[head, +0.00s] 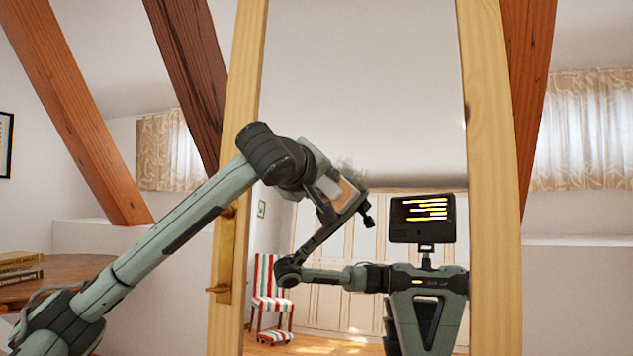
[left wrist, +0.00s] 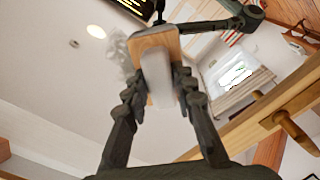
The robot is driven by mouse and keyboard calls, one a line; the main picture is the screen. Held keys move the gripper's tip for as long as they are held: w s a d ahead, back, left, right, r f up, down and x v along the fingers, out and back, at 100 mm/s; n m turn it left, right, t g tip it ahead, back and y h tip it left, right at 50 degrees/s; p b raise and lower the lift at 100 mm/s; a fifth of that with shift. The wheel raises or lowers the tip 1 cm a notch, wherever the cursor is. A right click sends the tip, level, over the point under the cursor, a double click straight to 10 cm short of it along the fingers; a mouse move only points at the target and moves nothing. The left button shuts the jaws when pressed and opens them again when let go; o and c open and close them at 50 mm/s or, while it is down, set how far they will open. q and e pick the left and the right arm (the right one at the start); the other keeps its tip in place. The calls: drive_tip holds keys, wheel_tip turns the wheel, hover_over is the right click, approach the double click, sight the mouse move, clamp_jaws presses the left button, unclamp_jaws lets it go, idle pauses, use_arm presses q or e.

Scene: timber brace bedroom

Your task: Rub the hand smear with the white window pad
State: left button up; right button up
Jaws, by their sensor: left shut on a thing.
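The white window pad (head: 329,187) is held by my left gripper (head: 325,192) in front of a tall mirror (head: 375,90). In the left wrist view the pad (left wrist: 158,72) is a pale block with a tan, board-like part at its far end, between the two fingers of my left gripper (left wrist: 160,90). The hand smear (head: 346,166) is a faint grey patch on the glass, just above the pad in the head view. The smear (left wrist: 117,50) lies left of the pad in the left wrist view. I cannot tell whether the pad touches the glass. My right gripper is not in view.
A pale wooden frame (head: 489,180) borders the mirror, with a brass handle (head: 222,288) on its left side. My own body and arm are reflected in the glass. Books (head: 20,268) lie on a wooden table (head: 70,270) at the left. Timber braces (head: 80,110) slant behind.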

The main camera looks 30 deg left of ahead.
use_arm(q)
drive_tip(key=shift+w+d+r+p, duration=0.5)
drive_tip(key=shift+d+p, duration=0.05)
drive_tip(key=shift+d, duration=1.15)
drive_tip(key=shift+w+d+r+p, duration=0.45)
drive_tip(key=shift+d+r+p, duration=0.05)
drive_tip(key=shift+d, duration=1.25)
drive_tip(key=shift+w+d+r+p, duration=0.5)
drive_tip(key=shift+d+p, duration=0.05)
drive_tip(key=shift+d, duration=1.15)
drive_tip(key=shift+s+a+f+b, duration=0.15)
drive_tip(key=shift+a+b, duration=0.15)
drive_tip(key=shift+a, duration=0.3)
drive_tip(key=shift+s+a+b, duration=0.25)
drive_tip(key=shift+a, duration=0.9)
drive_tip(key=shift+s+a+b, duration=0.25)
drive_tip(key=shift+a, duration=0.85)
drive_tip(key=shift+s+a+b, duration=0.1)
drive_tip(key=shift+s+a, duration=0.15)
drive_tip(key=shift+a, duration=0.55)
drive_tip(key=shift+s+a+b, duration=0.15)
drive_tip(key=shift+s+a, duration=0.05)
drive_tip(key=shift+a, duration=0.65)
drive_tip(key=shift+s+a+b, duration=0.1)
drive_tip(key=shift+s+a, duration=0.15)
drive_tip(key=shift+a, duration=0.55)
drive_tip(key=a, duration=0.3)
drive_tip(key=shift+s+a, duration=0.25)
drive_tip(key=shift+s, duration=0.05)
drive_tip(key=shift+s, duration=0.15)
